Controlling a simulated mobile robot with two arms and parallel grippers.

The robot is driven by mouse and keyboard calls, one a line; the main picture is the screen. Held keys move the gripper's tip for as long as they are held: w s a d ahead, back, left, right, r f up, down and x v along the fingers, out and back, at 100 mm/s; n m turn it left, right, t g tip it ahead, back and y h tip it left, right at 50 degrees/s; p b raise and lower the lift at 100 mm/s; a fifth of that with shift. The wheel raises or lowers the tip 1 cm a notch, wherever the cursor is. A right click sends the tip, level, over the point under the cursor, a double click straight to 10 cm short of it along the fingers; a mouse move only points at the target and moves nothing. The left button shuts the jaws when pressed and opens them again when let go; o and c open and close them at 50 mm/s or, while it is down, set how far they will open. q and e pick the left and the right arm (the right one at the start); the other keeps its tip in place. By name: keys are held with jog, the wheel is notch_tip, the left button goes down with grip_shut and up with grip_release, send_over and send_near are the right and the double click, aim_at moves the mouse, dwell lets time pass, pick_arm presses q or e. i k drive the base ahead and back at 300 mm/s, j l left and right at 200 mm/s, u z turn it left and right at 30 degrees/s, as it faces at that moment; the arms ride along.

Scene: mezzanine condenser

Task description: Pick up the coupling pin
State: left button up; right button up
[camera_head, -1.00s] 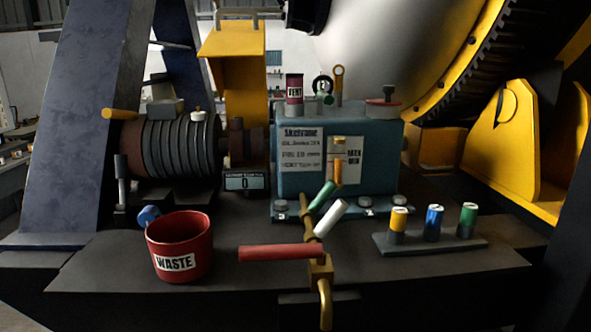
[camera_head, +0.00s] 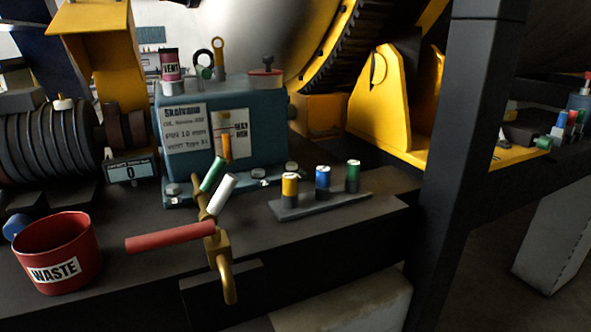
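No part in view is labelled as the coupling pin, and I cannot tell for certain which one it is. Neither of my grippers is in view.
A red waste bin (camera_head: 60,268) stands at the left. A valve with a red handle (camera_head: 170,237) juts over the bench front. A rack (camera_head: 320,204) holds yellow, blue and green cylinders. A dark post (camera_head: 465,150) rises at the right, with another bench beyond.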

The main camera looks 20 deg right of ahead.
aim_at(323, 172)
jog(key=z, duration=0.95)
